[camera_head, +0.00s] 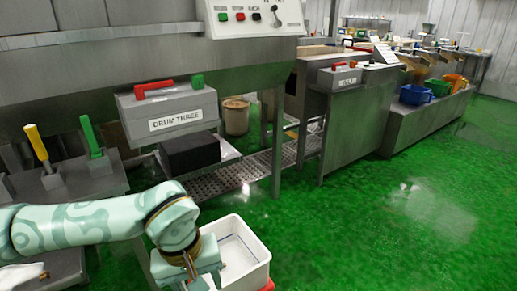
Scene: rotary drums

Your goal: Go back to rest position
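My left arm comes in from the left and bends down. Its gripper (190,271) is at the bottom of the view, at the left side of a white bin (258,272). I cannot tell whether the gripper touches the bin, and its fingertips are not clear, so I cannot tell if it is open or shut. The part of the bin that shows looks empty except for a thin blue line inside. My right arm and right gripper are not in view.
A yellow lever (37,143) and a green lever (90,135) rise at the left. A metal machine (342,125) stands further right. The green floor (380,220) at right is clear.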

